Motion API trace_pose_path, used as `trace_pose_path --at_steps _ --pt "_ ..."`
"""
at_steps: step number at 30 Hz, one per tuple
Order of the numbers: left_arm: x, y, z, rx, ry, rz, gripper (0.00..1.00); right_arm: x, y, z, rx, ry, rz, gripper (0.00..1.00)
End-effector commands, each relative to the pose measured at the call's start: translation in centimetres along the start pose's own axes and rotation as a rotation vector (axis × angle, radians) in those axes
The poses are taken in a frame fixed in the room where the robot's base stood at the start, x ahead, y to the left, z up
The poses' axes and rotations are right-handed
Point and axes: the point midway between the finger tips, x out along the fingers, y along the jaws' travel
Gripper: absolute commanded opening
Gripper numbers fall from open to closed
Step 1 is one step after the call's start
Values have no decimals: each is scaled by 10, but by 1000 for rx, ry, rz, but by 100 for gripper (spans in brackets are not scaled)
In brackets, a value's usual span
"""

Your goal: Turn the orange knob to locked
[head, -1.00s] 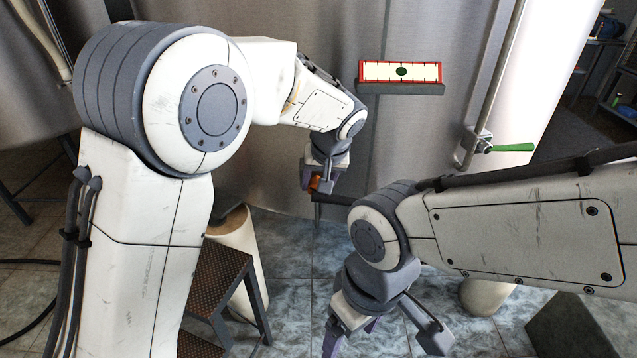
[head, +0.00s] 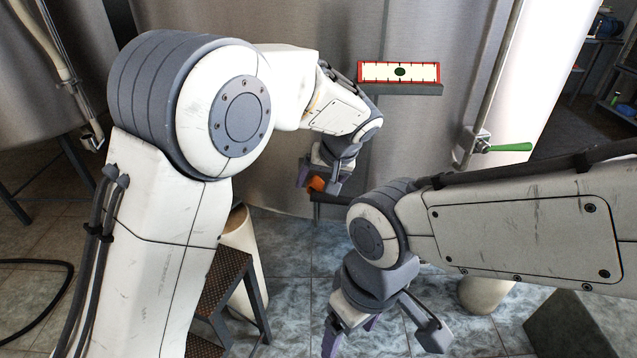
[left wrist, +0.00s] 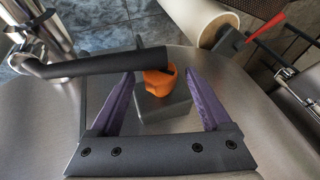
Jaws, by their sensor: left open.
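The orange knob (left wrist: 158,82) sits on a grey block (left wrist: 165,112) on the steel tank wall. In the left wrist view it lies between the purple fingers of my left gripper (left wrist: 166,82), with gaps on both sides. The jaws are open. In the head view the knob (head: 316,184) shows partly, beside my left gripper (head: 322,182), whose fingers hide the rest. A dark mark shows on the knob's upper edge, but its label is not readable. My right gripper (head: 385,345) hangs low in front, its fingers spread and empty.
A dark handle bar (left wrist: 105,63) runs close above the knob in the left wrist view. A red-framed gauge panel (head: 400,73) is on the tank above. A green-handled valve (head: 505,148) is at the right. A perforated step (head: 222,285) stands below left.

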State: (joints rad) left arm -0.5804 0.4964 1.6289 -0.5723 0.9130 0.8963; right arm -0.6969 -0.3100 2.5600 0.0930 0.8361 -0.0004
Motion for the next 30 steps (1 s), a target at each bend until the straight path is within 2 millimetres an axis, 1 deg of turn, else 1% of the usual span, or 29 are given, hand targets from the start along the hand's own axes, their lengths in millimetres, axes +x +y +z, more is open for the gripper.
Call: trace_pose_path --at_steps 2,5,12,15,18,22,30 --pt "-6 0 -1 0 2 1 81 -2 0 0 0 0 0 82" --pt "-20 0 -2 0 4 2 81 -4 0 0 0 0 0 82" --pt "-69 0 -1 1 4 3 81 -13 -1 -1 0 0 0 82" --pt "-86 0 -1 1 4 3 81 -16 -1 -1 0 0 0 82" --pt "-97 1 -1 1 2 2 81 -18 -1 -1 0 0 0 82" --pt "-104 0 0 0 0 1 81 -19 -1 -1 0 0 0 82" --pt "-104 0 0 0 0 1 81 -18 -1 -1 0 0 0 81"
